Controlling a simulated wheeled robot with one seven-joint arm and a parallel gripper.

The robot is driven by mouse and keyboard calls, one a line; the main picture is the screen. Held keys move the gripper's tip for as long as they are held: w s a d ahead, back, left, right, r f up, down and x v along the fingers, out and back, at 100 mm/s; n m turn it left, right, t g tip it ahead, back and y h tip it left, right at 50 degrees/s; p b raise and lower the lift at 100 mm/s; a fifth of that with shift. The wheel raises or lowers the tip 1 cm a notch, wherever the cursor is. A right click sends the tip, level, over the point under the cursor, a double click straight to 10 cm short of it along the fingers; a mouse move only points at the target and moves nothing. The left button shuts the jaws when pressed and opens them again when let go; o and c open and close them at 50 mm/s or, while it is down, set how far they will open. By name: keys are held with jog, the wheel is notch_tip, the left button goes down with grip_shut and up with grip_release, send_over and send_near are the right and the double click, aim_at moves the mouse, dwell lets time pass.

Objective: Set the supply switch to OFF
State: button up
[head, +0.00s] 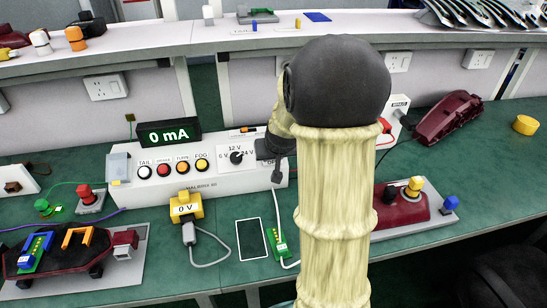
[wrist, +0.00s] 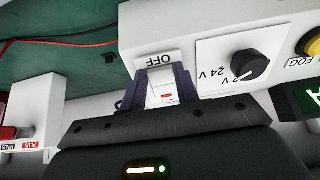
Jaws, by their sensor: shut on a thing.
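The supply switch (wrist: 161,90) is a white piece with a small red mark, on the end of the white control box (wrist: 215,22) in the wrist view. An OFF label, upside down there, sits just beyond it. My gripper (wrist: 165,78) is shut on the switch, with one dark finger on each side. In the head view my gripper (head: 270,148) is at the right end of the control box (head: 225,183) and hides the switch. Whether the switch is set to OFF I cannot tell. The display (head: 169,133) reads 0 mA.
The voltage knob (head: 236,157) is just left of my gripper, with several lamp buttons further left. A yellow meter (head: 186,207) reading 0 V stands in front. A red lamp (head: 402,208) lies to the right. My arm covers the middle of the bench.

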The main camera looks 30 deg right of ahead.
jog(key=o, duration=1)
jog(key=p+v, duration=0.3)
jog(key=v, duration=1.4)
jog(key=shift+r, duration=0.2)
jog(key=shift+s+a+f, duration=0.1)
jog(key=shift+f, duration=0.05)
jog(key=c, duration=0.4)
jog(key=s+a+f, duration=0.1)
jog(key=a+f, duration=0.1)
jog(key=s+a+f+n+g+y, duration=0.1)
jog(key=a+f, duration=0.2)
jog(key=s+a+f+g, duration=0.1)
jog(key=a+f, duration=0.1)
jog(key=f, duration=0.1)
jog(key=shift+s+a+f+n, duration=0.15)
jog(key=shift+s+n, duration=0.05)
jog(key=shift+n, duration=0.2)
grip_shut()
jog(key=s+a+f+n+g+y, duration=0.1)
jog(key=s+a+f+g, duration=0.1)
jog(key=s+a+f, duration=0.3)
jog(key=shift+s+f, duration=0.15)
jog(key=shift+f, duration=0.15)
